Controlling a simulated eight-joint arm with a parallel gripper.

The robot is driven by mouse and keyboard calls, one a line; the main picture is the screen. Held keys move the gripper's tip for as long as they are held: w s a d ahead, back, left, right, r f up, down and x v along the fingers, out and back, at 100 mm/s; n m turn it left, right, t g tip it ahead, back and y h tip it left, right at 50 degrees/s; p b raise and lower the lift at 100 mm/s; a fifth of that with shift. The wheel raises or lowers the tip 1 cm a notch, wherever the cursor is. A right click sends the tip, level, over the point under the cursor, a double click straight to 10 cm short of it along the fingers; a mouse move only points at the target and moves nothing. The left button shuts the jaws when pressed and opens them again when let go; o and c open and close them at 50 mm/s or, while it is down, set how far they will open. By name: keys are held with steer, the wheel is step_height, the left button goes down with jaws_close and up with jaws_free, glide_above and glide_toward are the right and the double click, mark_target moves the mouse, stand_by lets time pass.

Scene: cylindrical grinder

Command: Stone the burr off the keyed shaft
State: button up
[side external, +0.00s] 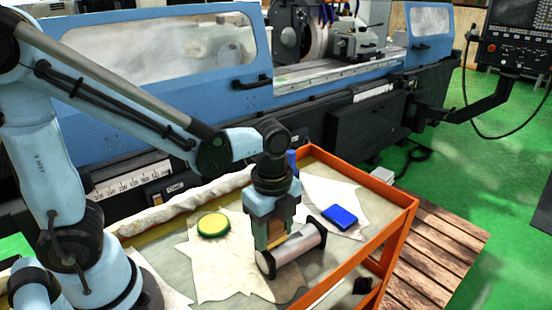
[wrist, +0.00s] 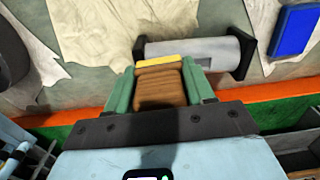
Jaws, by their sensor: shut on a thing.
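The shaft (side external: 298,245) is a silver-grey cylinder with black supports at its two ends, lying on the cart top. It also shows in the wrist view (wrist: 205,51), where my gripper partly covers its left part. My gripper (side external: 272,232) points down beside the shaft. Its green fingers (wrist: 160,78) are shut on a brown wooden-looking block (wrist: 162,90) with a yellow strip (wrist: 159,62) along its far edge. The yellow strip overlaps the shaft in the wrist view; I cannot tell whether they touch.
A round yellow-topped green tin (side external: 213,225) and a blue block (side external: 340,216) lie on pale cloths left and right of my gripper. The cart has a raised orange rim (side external: 365,240). The blue grinder (side external: 180,50) stands behind. A rolled cloth (side external: 185,195) lies along the back edge.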

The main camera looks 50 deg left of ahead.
steer(key=shift+a+r, duration=0.6)
steer(key=shift+r, duration=3.15)
